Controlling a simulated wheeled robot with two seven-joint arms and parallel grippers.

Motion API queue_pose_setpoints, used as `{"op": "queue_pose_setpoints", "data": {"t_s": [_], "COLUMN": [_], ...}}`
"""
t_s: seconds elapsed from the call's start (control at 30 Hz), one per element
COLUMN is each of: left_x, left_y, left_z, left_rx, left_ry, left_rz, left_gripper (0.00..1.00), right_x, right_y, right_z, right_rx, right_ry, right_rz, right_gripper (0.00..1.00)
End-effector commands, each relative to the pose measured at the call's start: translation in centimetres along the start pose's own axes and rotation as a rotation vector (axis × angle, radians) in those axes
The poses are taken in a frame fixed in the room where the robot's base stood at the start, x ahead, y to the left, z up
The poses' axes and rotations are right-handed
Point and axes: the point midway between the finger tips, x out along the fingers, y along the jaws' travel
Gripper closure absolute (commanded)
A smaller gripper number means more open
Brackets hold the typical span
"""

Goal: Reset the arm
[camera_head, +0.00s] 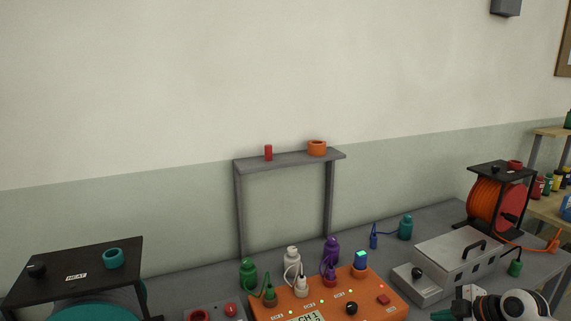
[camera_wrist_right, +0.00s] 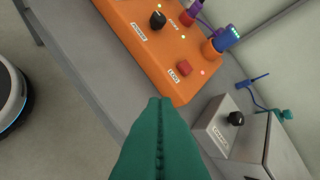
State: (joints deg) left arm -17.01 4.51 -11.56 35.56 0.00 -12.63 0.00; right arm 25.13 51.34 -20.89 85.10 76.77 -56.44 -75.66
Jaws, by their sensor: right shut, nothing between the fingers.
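My right gripper (camera_head: 441,315) shows at the lower right edge of the head view, in front of the grey metal box. In the right wrist view its two teal fingers (camera_wrist_right: 160,103) are pressed together with nothing between them. The fingertips point toward the front edge of the orange control box (camera_wrist_right: 172,86), near its red button (camera_wrist_right: 184,69), and look apart from it. My left gripper is in neither view.
The grey bench (camera_head: 440,216) carries the orange control box (camera_head: 330,308) with several plugs, a metal box (camera_head: 462,258) with a handle, and an orange cable reel (camera_head: 484,200). A grey shelf frame (camera_head: 290,160) stands behind. A black-topped HEAT stand (camera_head: 75,270) is at left.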

Motion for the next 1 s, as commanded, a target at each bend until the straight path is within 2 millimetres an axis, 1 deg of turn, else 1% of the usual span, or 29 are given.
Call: {"op": "queue_pose_setpoints", "data": {"t_s": [0.17,0.27,0.37,0.47,0.57,0.63,0.7,0.8,0.9,1.0], "left_x": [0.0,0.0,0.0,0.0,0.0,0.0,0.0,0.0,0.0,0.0], "left_y": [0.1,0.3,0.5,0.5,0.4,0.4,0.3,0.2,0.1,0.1], "left_z": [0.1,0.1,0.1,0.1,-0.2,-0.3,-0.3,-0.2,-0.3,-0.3], "left_rx": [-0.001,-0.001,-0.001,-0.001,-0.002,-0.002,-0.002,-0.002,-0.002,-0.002], "left_ry": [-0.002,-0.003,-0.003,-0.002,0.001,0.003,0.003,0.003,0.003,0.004], "left_rz": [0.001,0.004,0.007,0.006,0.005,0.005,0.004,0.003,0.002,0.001], "left_gripper": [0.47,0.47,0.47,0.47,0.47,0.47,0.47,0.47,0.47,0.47], "right_x": [1.6,2.6,3.8,4.8,5.8,6.1,5.7,4.2,2.5,0.9], "right_y": [3.0,5.2,8.1,11.5,16.1,20.1,24.5,28.5,30.9,32.6], "right_z": [1.0,1.7,2.6,3.6,5.1,6.5,7.9,9.1,9.5,9.7], "right_rx": [0.019,0.037,0.062,0.096,0.152,0.219,0.318,0.466,0.595,0.712], "right_ry": [0.006,0.013,0.026,0.045,0.073,0.104,0.153,0.229,0.294,0.35], "right_rz": [0.047,0.08,0.119,0.158,0.202,0.225,0.233,0.207,0.166,0.123], "right_gripper": [1.0,1.0,1.0,1.0,1.0,1.0,1.0,1.0,1.0,1.0]}}
